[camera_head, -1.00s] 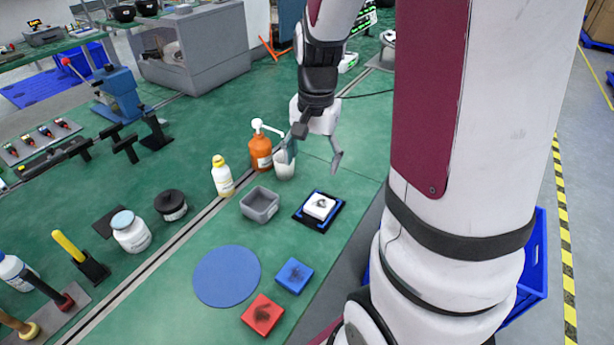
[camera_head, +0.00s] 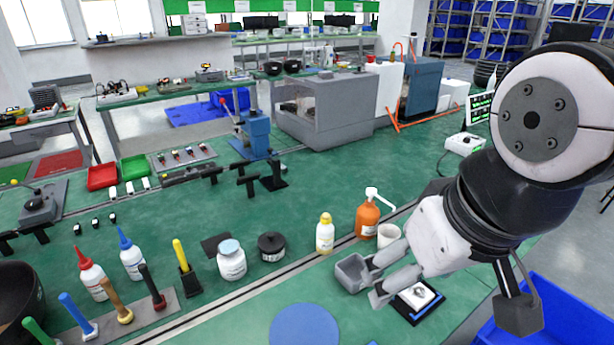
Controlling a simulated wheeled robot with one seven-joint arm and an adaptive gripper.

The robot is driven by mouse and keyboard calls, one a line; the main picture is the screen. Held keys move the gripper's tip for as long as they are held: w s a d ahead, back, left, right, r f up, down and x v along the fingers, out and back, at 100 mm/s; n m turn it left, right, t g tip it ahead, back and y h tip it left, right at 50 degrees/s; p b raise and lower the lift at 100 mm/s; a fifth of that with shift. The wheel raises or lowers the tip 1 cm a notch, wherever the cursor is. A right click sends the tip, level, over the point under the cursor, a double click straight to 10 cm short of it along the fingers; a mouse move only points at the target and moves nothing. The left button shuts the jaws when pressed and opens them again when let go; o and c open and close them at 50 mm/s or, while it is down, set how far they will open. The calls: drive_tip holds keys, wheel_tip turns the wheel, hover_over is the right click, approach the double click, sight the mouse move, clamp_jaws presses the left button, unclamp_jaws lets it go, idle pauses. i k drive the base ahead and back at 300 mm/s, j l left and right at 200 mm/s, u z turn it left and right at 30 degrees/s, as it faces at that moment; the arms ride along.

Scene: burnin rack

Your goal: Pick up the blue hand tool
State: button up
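A hand tool with a blue handle (camera_head: 75,312) leans up from a grey tool holder (camera_head: 150,308) at the lower left of the head view. Other tools with green (camera_head: 38,332), brown (camera_head: 113,297) and black handles (camera_head: 150,285) stand beside it in the same row. My gripper (camera_head: 376,280) is far to the right of the blue tool, above the green bench near a grey bin. Its two fingers are spread apart, with nothing visible between them.
The grey bin (camera_head: 350,272) and orange pump bottle (camera_head: 367,218) are close to my gripper. Green bench surface (camera_head: 340,185) lies open behind.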

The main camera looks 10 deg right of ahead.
sight(90, 332)
drive_tip(key=u, duration=1.3)
